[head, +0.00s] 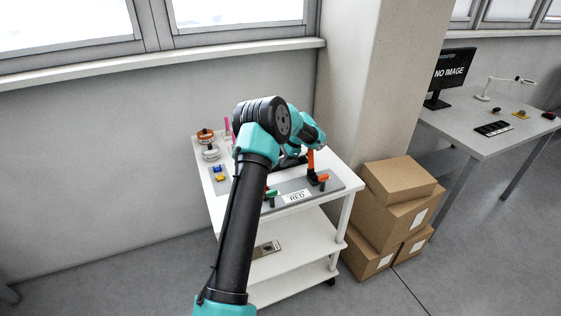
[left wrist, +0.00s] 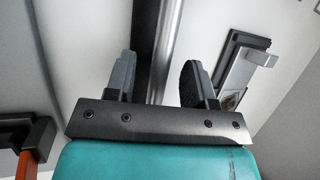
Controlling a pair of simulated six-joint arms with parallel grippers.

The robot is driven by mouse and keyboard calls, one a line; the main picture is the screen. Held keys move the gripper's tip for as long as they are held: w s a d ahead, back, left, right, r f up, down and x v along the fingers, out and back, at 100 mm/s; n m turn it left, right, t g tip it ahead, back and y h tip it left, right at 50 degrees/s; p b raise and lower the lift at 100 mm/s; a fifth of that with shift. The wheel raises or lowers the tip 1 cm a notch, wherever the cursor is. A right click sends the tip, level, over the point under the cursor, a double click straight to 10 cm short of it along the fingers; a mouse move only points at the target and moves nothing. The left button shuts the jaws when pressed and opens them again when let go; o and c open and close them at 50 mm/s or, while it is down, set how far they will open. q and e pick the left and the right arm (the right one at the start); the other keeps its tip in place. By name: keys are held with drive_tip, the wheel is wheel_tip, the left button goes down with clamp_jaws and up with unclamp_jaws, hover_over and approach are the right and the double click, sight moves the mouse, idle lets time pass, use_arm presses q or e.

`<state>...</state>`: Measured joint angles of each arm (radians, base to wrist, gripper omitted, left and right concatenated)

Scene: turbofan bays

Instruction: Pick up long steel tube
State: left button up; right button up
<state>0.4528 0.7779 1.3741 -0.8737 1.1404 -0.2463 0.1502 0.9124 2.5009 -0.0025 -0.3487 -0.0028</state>
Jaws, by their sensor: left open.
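The long steel tube (left wrist: 166,45) runs from the top of the left wrist view down between the fingers of my left gripper (left wrist: 157,80). The fingers are open, one on each side of the tube, with a visible gap on its right side. Whether the left finger touches it I cannot tell. In the head view my left arm reaches over the white cart (head: 335,222), and its wrist hides the tube and most of the gripper. My right gripper is in neither view.
An orange upright clamp (head: 311,163) stands on a grey board near the cart's right side. Small coloured parts (head: 220,173) and round containers (head: 207,144) sit on its left. Cardboard boxes (head: 400,180) stand beside the cart. A silver bracket (left wrist: 240,72) lies right of the fingers.

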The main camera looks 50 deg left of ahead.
use_arm(q)
clamp_jaws()
idle(0.5)
drive_tip(key=shift+r, duration=0.15)
wheel_tip(320, 180, up, 10)
idle(0.6)
idle(0.3)
